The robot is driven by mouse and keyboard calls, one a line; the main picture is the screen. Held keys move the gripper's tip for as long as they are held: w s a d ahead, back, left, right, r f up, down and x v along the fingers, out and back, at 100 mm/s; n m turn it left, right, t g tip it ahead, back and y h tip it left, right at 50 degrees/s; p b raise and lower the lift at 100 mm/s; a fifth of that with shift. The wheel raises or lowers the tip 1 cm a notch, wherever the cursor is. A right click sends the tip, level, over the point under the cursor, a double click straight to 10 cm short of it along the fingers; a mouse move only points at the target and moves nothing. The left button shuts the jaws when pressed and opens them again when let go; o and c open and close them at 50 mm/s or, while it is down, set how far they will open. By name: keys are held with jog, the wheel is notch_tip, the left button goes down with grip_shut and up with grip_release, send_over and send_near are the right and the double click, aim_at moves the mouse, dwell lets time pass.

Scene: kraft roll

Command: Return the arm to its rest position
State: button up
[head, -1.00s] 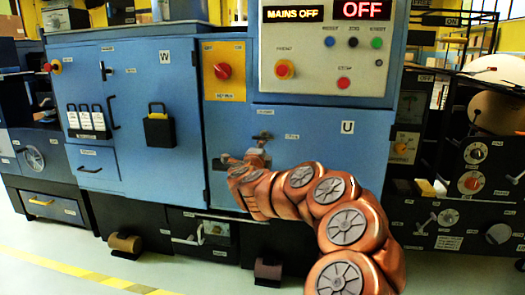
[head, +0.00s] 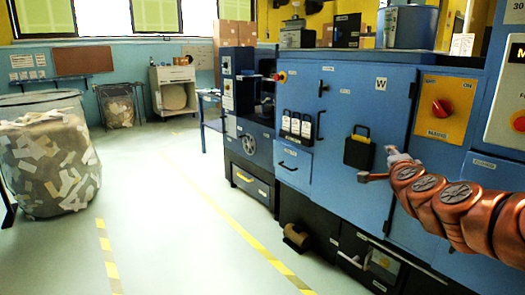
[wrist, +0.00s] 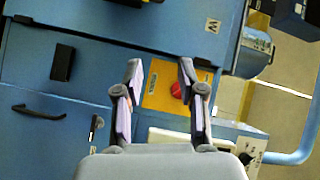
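My copper-coloured arm reaches in from the right edge of the head view. It is stretched out in front of the blue machine cabinet (head: 345,100). My gripper (head: 388,160) is at its end, small in the picture, by the cabinet door marked W. In the wrist view my gripper (wrist: 160,72) has its two fingers well apart with nothing between them. A yellow panel with a red rotary switch (wrist: 176,90) shows beyond the fingers. The gap between gripper and cabinet is hard to judge.
A black lock box (head: 357,150) hangs on the W door. A brown roll (head: 297,236) sticks out low at the cabinet's base. A large bin of paper scraps (head: 45,165) stands at left. The floor (head: 170,225) between bin and cabinet is clear, with yellow tape lines.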

jog(key=s+a+r+n+g+y+p, duration=0.25)
jog(key=s+a+n+y+p, duration=0.2)
jog(key=a, duration=0.55)
jog(key=s+a+r+n+g+y+p, duration=0.1)
jog(key=s+a+r+n+y+p, duration=0.35)
jog(key=a, duration=0.65)
jog(key=s+a+f+n+g+p, duration=0.2)
jog(key=s+a+n+g+p, duration=0.4)
jog(key=s+p, duration=0.45)
jog(key=s+d+r+n+g+h+p, duration=0.1)
jog(key=s+d+g+p, duration=0.1)
jog(key=s, duration=0.7)
jog(key=s+d+r+n+g+h+p, duration=0.1)
jog(key=s+g+p, duration=0.3)
jog(key=s, duration=0.6)
jog(key=s+d+r+n+g+h+p, duration=0.1)
jog(key=s+d+g+h+p, duration=0.1)
jog(key=s, duration=0.7)
jog(key=shift+s+d+g+p, duration=0.15)
jog(key=shift+d+g+p, duration=0.3)
jog(key=shift+d+p, duration=0.4)
